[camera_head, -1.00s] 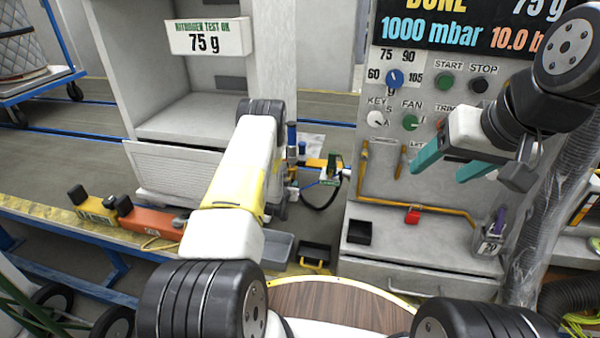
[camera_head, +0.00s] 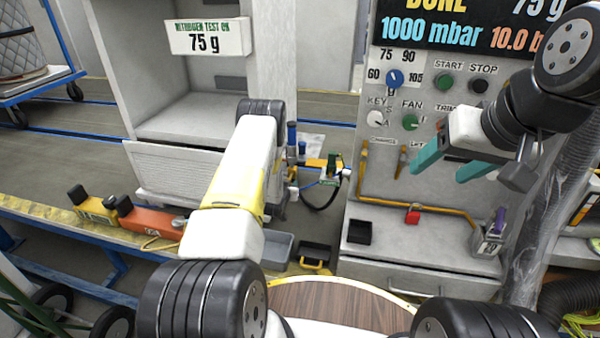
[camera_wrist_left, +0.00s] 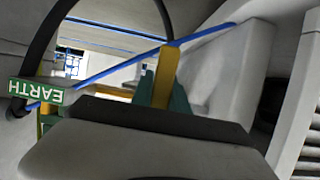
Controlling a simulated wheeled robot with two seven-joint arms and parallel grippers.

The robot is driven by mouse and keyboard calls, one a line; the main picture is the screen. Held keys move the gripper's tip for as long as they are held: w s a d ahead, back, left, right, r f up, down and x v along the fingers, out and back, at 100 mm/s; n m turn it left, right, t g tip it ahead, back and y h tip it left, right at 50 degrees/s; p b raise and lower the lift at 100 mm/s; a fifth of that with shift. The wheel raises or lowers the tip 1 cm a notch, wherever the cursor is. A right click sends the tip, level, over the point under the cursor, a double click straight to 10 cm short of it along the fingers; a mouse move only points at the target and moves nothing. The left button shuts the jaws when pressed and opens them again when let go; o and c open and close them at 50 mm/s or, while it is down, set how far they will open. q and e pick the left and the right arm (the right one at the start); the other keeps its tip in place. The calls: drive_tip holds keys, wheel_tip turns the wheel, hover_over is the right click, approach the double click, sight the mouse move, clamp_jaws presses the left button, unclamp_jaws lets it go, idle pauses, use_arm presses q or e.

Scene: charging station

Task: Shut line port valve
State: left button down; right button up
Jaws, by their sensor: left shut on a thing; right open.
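My left gripper (camera_wrist_left: 162,95) shows teal fingers in the left wrist view, shut on a yellow handle-like piece (camera_wrist_left: 167,65). Beside the arm there, a yellow bar (camera_head: 316,162) and blue-topped fittings (camera_head: 291,140) show near a green box (camera_head: 333,163). I cannot tell for sure which part is the line port valve. A green EARTH label (camera_wrist_left: 35,92) is left of the fingers in the wrist view. My right gripper (camera_head: 450,163) is open and empty in front of the grey panel.
Orange (camera_head: 150,221) and yellow (camera_head: 96,209) tools lie at left.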

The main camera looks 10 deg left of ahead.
use_arm(q)
drive_tip(key=shift+s+d+r+n+t+h, duration=0.1)
drive_tip(key=shift+d+r+n+t+h, duration=0.45)
drive_tip(key=shift+n+h, duration=1.15)
drive_tip(key=shift+w+d+r+n+t+h, duration=0.1)
drive_tip(key=shift+d+r+n+t+h, duration=0.45)
drive_tip(key=shift+n, duration=2.2)
drive_tip(key=shift+s+d+r+n+t+h, duration=0.1)
drive_tip(key=shift+d+r+n+t+h, duration=0.2)
drive_tip(key=shift+d+r+n+h, duration=1.35)
drive_tip(key=shift+a+f+n+y, duration=0.4)
drive_tip(key=shift+a+f+n, duration=0.4)
drive_tip(key=shift+a+f, duration=0.1)
drive_tip(key=c, duration=1.3)
unclamp_jaws()
drive_tip(key=v, duration=0.7)
drive_tip(key=shift+s+a, duration=0.15)
drive_tip(key=shift+s, duration=0.2)
